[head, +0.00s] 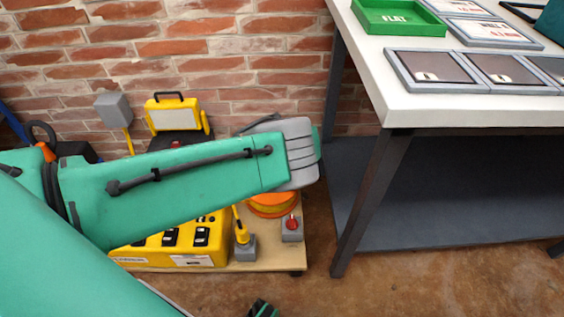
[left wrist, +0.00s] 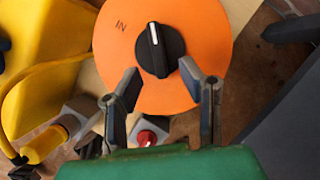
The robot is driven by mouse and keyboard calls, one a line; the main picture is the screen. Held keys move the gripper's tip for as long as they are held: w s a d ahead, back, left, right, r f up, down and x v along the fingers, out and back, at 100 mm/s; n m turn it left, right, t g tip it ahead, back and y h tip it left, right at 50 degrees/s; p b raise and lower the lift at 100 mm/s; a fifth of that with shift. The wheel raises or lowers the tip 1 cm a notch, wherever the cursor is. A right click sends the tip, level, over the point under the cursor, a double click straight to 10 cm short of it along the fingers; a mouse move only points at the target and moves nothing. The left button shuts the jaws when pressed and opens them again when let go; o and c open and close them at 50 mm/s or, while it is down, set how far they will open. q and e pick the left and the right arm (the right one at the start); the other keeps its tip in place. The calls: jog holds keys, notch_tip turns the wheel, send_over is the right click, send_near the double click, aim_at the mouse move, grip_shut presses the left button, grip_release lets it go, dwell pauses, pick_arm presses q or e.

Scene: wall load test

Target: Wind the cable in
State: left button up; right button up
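An orange cable drum (head: 272,205) sits low on a wooden board, partly hidden under my left wrist in the head view. In the left wrist view, the drum's round orange face (left wrist: 195,25) carries the word "IN" and a black knob (left wrist: 172,48) with a white pointer line. My left gripper (left wrist: 160,72) is open, its two fingers apart, with the knob between and just beyond the tips. I cannot tell whether the fingers touch it. In the head view, the fingers are hidden by my arm.
A white-topped table (head: 455,110) stands right, holding a green tray (head: 400,28).

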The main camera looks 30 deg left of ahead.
pick_arm(q)
jog(key=v, duration=0.6)
jog(key=shift+d, duration=0.25)
